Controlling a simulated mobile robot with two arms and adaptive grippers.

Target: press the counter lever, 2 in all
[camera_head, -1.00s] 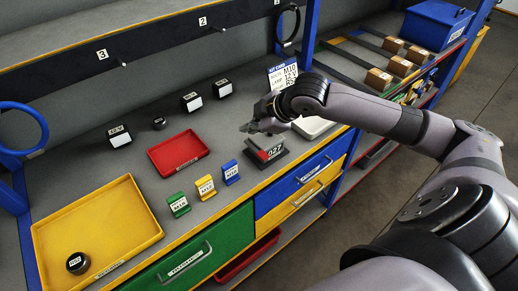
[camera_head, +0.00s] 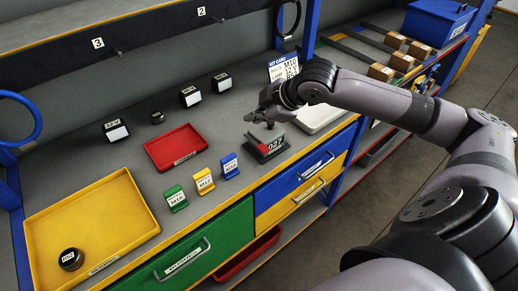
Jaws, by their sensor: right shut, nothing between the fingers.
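The counter (camera_head: 268,148) is a dark block with a red part on its left and a display on its front that seems to read 027. It stands on the grey workbench near the front edge. A small dark post, likely its lever, shows at the top of the counter just under my right gripper (camera_head: 253,117). My right gripper is shut and empty, pointing left above the counter. I cannot tell whether it touches the lever. My left gripper is out of view.
A red tray (camera_head: 176,139) lies left of the counter. Green, yellow and blue labelled holders (camera_head: 203,181) stand at the front. A white tray (camera_head: 326,119) and a kit card (camera_head: 283,68) are close on the right. A yellow tray (camera_head: 40,211) holds a black round piece (camera_head: 70,259).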

